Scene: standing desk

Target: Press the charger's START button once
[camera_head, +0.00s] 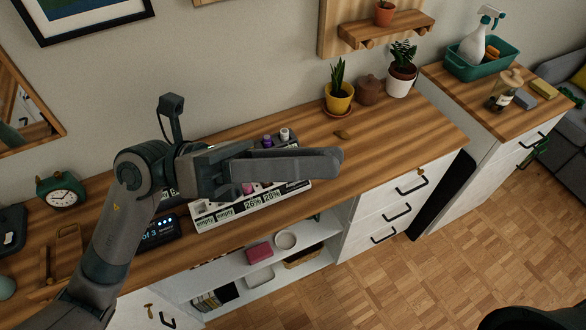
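The charger (205,222) is a long pale unit on the wooden desk, with a row of slots. Its front labels read "empty" at the left and 26% and 28% farther right. Purple and white-topped cells show behind my gripper, and a pink piece shows just below it. A dark display (160,232) with lit text stands at the charger's left end. I cannot make out the START button. My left gripper (338,160) is above the charger, pointing right, its fingers together with no gap visible and nothing held. It hides the charger's middle and back. My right gripper is out of view.
A green clock (61,190) stands at the left. A yellow plant pot (339,100), a brown pot (369,90) and a white plant pot (400,80) stand at the back. A small brown object (342,134) lies right of the gripper. The desk's right part is clear.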

